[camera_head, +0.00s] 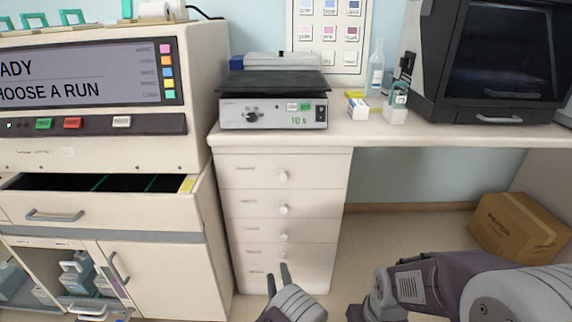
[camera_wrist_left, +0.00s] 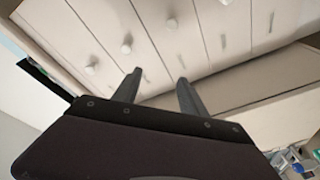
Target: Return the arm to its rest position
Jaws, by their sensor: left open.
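My left gripper (camera_head: 278,273) is low in the middle of the head view, in front of the lower part of the drawer cabinet (camera_head: 310,205). Its two fingers are apart, with nothing between them. In the left wrist view the open fingers (camera_wrist_left: 158,78) point toward the pale drawer fronts (camera_wrist_left: 185,45) with round knobs, and I see no contact. Grey and purple arm links of mine fill the lower right of the head view.
A staining machine (camera_head: 205,75) stands at the left, with an open drawer (camera_head: 105,207) jutting out below its screen. A black-windowed cabinet (camera_head: 435,85) stands at the right. A cardboard box (camera_head: 515,225) lies on the floor.

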